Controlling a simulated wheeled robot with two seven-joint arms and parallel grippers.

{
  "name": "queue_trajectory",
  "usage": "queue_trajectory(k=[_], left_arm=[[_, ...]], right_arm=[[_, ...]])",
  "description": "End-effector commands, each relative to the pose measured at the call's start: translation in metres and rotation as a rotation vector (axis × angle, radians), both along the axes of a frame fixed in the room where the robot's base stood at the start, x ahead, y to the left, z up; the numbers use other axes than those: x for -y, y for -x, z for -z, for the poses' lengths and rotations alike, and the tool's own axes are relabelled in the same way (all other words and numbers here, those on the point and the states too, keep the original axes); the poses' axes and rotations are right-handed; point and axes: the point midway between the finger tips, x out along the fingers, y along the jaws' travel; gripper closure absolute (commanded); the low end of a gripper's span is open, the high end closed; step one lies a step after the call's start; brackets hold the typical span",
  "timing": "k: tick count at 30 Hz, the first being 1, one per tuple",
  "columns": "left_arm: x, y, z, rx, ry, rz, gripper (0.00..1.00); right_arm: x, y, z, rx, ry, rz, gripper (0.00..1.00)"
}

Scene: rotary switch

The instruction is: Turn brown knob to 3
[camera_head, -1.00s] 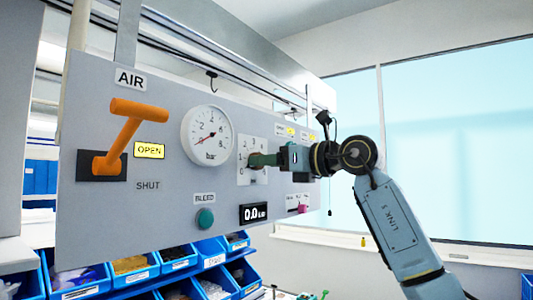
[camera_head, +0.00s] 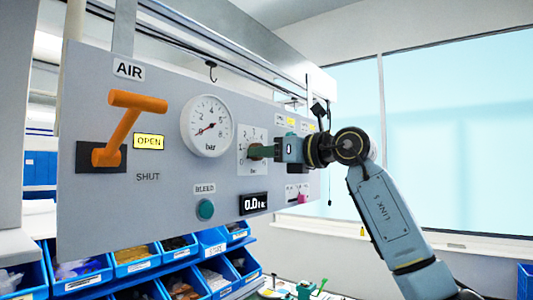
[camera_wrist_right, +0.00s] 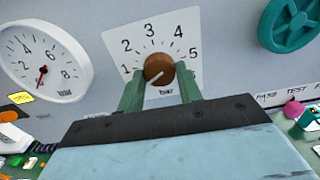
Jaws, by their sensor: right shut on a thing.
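The brown knob (camera_wrist_right: 158,68) sits at the middle of a white dial plate (camera_wrist_right: 183,28) marked 1 to 5 in the right wrist view. A pale pointer line on the knob slants toward the lower left, below the 1. In the head view the knob (camera_head: 254,152) is partly hidden by my right gripper (camera_head: 264,151), and a 0 shows at the plate's lower left. The green fingers of my right gripper (camera_wrist_right: 160,88) are shut on the knob, one on each side. My left gripper is not in view.
On the panel are an orange lever (camera_head: 127,125) by OPEN, a pressure gauge (camera_head: 206,126) near zero, a teal button (camera_head: 205,209) and a display (camera_head: 254,203) reading about 0.0. A teal handwheel (camera_wrist_right: 297,22) is right of the dial. Blue bins (camera_head: 135,261) stand below.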

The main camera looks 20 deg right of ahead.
Motion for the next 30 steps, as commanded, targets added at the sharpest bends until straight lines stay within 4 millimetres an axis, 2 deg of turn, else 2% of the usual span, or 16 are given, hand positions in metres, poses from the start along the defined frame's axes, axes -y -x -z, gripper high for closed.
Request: queue_trajectory(k=[11, 30], left_arm=[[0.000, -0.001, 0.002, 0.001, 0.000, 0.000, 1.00], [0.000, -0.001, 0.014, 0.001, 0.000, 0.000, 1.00]], right_arm=[[0.000, 0.000, 0.000, -0.119, -0.153, 0.001, 0.88], [-0.001, 0.001, -0.001, -0.488, -0.629, 0.000, 0.88]])
